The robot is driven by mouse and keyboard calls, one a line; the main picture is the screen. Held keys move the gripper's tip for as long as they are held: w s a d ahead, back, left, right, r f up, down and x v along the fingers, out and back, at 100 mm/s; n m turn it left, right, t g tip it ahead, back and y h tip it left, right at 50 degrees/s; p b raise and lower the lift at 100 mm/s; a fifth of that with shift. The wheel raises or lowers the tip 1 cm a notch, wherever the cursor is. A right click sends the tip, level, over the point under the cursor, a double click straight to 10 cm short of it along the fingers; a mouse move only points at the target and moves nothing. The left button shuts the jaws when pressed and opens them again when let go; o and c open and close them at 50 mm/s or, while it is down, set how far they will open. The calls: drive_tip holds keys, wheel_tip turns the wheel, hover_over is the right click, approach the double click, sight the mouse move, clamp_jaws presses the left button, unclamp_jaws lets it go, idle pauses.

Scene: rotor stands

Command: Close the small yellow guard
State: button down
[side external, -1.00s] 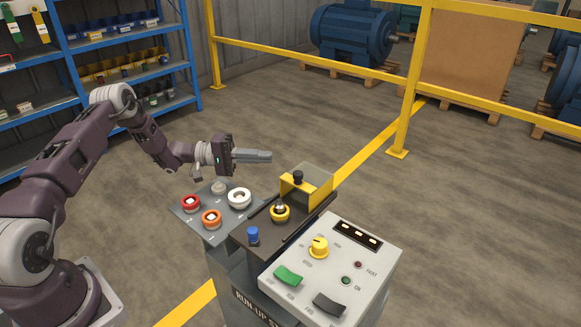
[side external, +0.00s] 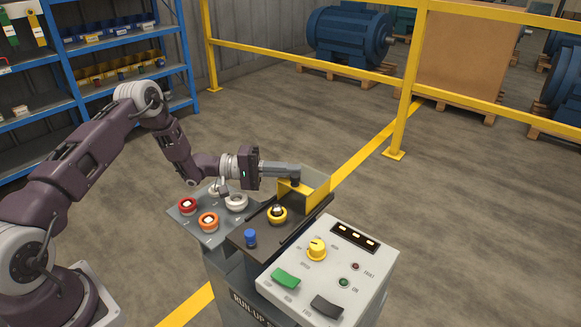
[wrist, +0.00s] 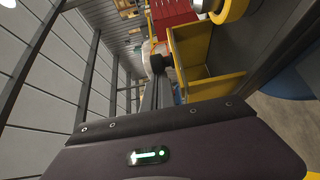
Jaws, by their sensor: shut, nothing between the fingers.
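The small yellow guard (side external: 316,192) stands raised at the far end of the dark strip on the console, behind a yellow-ringed switch (side external: 277,214). A black knob (side external: 295,183) sits at the guard's upper left edge. My gripper (side external: 298,172) is shut and empty, its fingers level and their tips right at the knob. I cannot tell whether they touch. In the wrist view the guard (wrist: 192,55) opens beside my fingers (wrist: 157,85), and the dark knob (wrist: 158,62) shows at their tips.
A blue knob (side external: 250,238) stands nearer on the strip. Red, orange and white round buttons (side external: 208,221) sit on the left panel, below my wrist. The right panel (side external: 330,270) carries a yellow dial (side external: 316,250) and green and black rockers. Yellow railing (side external: 400,100) stands behind.

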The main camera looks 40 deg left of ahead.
drive_tip(key=s, duration=1.1)
drive_tip(key=shift+s+f, duration=0.1)
drive_tip(key=shift+s, duration=0.25)
drive_tip(key=shift+d, duration=0.1)
